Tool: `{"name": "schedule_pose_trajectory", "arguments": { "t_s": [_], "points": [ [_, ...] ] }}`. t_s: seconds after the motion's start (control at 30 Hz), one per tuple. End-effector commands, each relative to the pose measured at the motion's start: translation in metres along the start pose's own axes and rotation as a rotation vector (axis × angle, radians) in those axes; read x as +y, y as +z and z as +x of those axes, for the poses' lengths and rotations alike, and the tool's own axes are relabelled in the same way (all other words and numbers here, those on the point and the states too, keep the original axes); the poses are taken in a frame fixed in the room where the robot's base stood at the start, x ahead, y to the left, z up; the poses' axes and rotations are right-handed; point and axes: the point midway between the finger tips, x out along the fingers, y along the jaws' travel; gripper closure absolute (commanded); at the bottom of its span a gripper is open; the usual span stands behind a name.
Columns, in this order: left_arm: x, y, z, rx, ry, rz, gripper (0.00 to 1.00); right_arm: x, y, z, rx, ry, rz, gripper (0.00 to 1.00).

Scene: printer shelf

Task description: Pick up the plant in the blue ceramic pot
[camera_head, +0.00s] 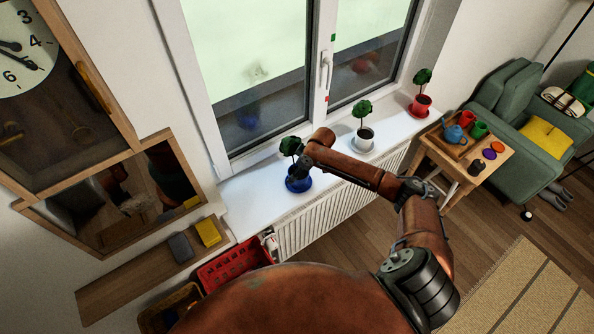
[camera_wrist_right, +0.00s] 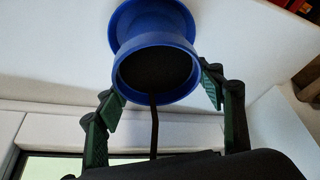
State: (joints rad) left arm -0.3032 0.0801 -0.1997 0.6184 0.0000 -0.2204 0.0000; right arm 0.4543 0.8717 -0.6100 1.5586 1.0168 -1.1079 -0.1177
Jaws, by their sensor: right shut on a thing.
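The plant in the blue ceramic pot (camera_head: 298,186) is at the left part of the white windowsill, its green crown (camera_head: 290,146) partly hidden by my right arm. In the right wrist view the blue pot (camera_wrist_right: 153,52) shows its round rim, dark soil and thin stem. My right gripper (camera_head: 291,171) is shut on the pot, with its green-padded fingers (camera_wrist_right: 161,89) on opposite sides of the rim. The pot appears to be at the sill surface; I cannot tell whether there is a gap beneath it. My left gripper is not in view.
A plant in a white pot (camera_head: 363,142) and one in a red pot (camera_head: 420,106) stand farther right on the sill (camera_head: 240,195). The window (camera_head: 260,70) is behind. A red crate (camera_head: 235,264) and wooden shelf (camera_head: 140,281) are at lower left; a small table (camera_head: 452,166) is at right.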

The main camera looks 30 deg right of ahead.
Motion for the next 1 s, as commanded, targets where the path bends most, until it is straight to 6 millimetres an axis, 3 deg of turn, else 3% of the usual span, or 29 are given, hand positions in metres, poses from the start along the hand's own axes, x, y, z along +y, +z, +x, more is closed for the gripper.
{"name": "schedule_pose_trajectory", "arguments": {
  "t_s": [0.7, 1.0],
  "points": [
    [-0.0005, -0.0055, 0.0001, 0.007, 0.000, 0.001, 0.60, -0.0006, 0.0001, 0.0003, 0.000, -0.001, 0.000, 0.93],
    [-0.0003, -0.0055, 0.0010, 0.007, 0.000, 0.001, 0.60, 0.0006, -0.0027, -0.0025, 0.004, 0.001, -0.001, 0.93]
  ]
}}
